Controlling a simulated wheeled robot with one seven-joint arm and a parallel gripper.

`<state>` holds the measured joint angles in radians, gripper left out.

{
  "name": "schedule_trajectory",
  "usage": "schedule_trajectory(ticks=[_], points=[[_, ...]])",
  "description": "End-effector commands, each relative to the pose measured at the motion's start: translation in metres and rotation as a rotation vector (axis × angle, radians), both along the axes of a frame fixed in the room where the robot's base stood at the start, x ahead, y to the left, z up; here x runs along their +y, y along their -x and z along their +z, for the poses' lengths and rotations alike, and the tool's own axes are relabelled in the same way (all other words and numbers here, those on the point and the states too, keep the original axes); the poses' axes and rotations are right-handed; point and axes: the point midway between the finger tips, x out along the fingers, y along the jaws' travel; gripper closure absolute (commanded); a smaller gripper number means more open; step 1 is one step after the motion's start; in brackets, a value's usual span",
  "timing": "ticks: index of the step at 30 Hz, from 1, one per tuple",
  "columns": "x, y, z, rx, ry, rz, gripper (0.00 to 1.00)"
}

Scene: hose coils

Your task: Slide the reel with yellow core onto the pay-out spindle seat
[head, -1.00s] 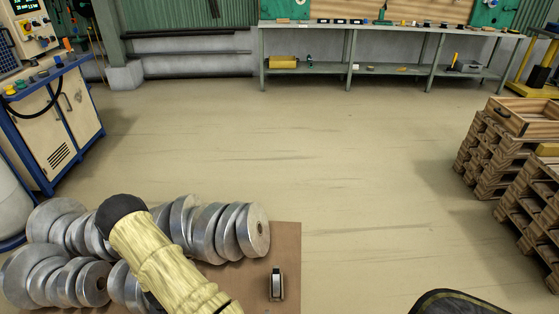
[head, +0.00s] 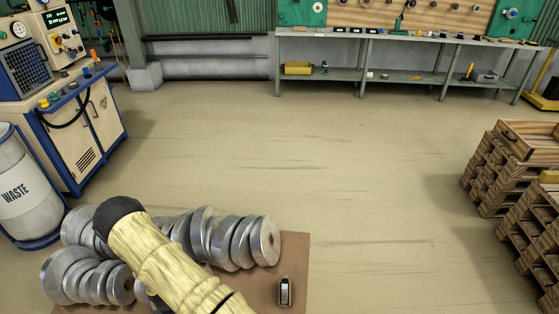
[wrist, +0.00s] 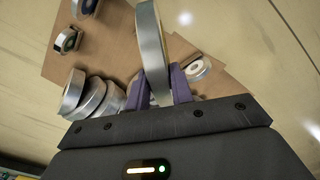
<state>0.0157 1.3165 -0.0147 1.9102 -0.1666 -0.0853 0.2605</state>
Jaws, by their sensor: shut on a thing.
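In the wrist view my gripper (wrist: 160,92) has its two purple fingers shut on a silver reel (wrist: 151,45), seen edge-on. The reel stands up between the fingers; its core colour is hidden. In the head view my sleeved arm covers the gripper and the held reel. I cannot make out the pay-out spindle seat in either view.
A machine cabinet (head: 92,140) and waste drum (head: 25,190) are left, pallets (head: 490,170) right, a workbench (head: 420,40) at the back. The middle floor is clear.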

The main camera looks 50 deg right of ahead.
Motion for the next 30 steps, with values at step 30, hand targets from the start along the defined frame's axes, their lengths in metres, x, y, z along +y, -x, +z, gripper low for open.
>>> schedule_trajectory(ticks=[30], points=[[0.013,0.004,0.042,-0.002,0.000,0.118,1.00]])
